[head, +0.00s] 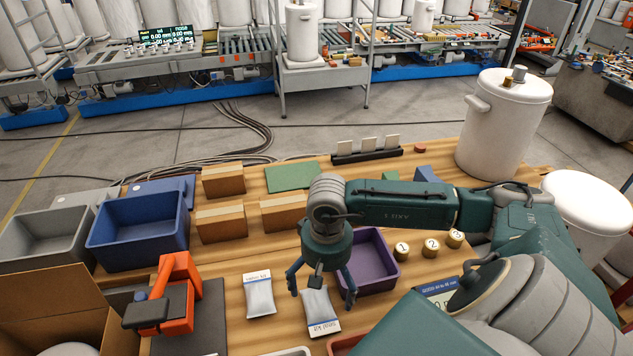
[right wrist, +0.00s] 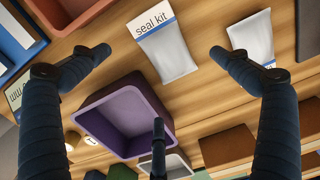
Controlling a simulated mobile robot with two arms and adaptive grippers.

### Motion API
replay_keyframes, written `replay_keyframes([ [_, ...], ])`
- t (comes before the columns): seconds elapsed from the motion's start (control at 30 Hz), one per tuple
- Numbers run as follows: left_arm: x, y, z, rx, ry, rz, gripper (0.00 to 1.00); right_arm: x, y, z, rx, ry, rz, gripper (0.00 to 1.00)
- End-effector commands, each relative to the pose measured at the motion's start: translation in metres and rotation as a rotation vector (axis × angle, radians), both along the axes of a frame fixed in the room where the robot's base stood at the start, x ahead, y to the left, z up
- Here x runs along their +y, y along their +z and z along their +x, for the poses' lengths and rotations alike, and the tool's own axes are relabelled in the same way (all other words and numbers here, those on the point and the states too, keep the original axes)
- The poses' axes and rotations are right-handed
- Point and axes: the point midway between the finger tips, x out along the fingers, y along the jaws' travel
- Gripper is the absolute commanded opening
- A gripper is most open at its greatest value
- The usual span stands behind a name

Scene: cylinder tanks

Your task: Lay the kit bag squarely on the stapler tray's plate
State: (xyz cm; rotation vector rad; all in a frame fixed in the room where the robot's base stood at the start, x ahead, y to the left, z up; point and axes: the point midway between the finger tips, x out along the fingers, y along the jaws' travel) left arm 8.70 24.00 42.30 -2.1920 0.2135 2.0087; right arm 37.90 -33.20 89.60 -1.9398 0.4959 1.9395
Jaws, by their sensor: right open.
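A white kit bag labelled "seal kit" (head: 320,312) lies flat on the wooden table. It shows fully in the right wrist view (right wrist: 170,52), between the fingertips and slightly beyond them. My right gripper (head: 321,288) is open and empty above it, its fingers spread to either side of the bag's top end. A second white bag (head: 259,297) with a blue label lies to its left; it shows in the right wrist view (right wrist: 252,42) too. The dark plate (head: 208,318) lies farther left, with an orange stapler-like device (head: 178,290) on its left part. My left gripper is not in view.
A purple bin (head: 372,262) stands close behind the right gripper. Several numbered brass weights (head: 430,248) stand right of it. Cardboard boxes (head: 221,222) and a blue bin (head: 140,230) stand at back left. Bare wood lies between the second bag and the plate.

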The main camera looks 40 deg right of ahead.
Motion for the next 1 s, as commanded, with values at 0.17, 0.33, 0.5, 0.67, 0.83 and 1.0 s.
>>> replay_keyframes([
  [0.17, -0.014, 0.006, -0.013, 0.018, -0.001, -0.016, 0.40, 0.001, -0.023, 0.000, 0.002, -0.002, 0.001, 0.99],
  [0.33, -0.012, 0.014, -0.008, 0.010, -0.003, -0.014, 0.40, 0.001, -0.034, -0.002, 0.003, -0.001, 0.001, 0.99],
  [0.5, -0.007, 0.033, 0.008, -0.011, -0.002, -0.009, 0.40, 0.003, -0.059, -0.005, 0.006, -0.003, 0.002, 0.99],
  [0.67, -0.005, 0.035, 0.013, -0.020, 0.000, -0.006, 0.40, 0.002, -0.078, -0.003, 0.000, -0.002, 0.000, 0.99],
  [0.83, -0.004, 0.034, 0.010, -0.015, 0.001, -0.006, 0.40, 0.001, -0.081, -0.002, -0.001, -0.001, 0.000, 0.99],
  [1.0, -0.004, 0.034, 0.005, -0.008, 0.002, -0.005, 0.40, 0.001, -0.081, -0.002, -0.001, -0.001, 0.000, 0.83],
])
